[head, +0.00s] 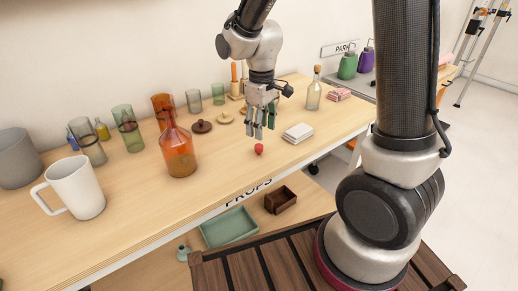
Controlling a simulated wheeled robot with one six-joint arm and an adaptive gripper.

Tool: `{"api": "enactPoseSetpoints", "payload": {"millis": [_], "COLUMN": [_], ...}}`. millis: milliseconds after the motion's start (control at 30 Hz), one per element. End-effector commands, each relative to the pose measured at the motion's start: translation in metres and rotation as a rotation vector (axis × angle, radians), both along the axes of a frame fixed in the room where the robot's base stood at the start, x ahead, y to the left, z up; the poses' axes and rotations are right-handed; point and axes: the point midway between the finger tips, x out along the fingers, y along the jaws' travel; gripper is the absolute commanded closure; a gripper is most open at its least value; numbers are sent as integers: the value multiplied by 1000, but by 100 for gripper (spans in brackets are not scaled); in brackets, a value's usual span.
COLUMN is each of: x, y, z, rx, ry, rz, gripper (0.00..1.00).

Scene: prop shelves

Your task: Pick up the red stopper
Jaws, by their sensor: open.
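The red stopper (259,149) is a small rounded red piece on the wooden table top (225,173), near its front edge. My gripper (259,130) points down just behind and above the stopper in the picture. Its teal fingers are open, and nothing shows between them. A gap shows between the fingertips and the stopper. The exact height of the fingertips over the table is hard to tell.
An orange glass decanter (178,155) stands left of the stopper. A stack of white cards (297,132) lies right of my gripper. Bare table surrounds the stopper.

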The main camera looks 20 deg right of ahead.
Motion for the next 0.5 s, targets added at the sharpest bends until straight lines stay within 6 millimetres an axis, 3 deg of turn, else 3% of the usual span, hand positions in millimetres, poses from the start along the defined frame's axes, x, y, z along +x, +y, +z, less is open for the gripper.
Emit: {"api": "enactPoseSetpoints", "payload": {"millis": [500], "x": [-1], "y": [5], "z": [-71], "rx": [-2], "ry": [6], "rz": [5], "gripper": [51]}}
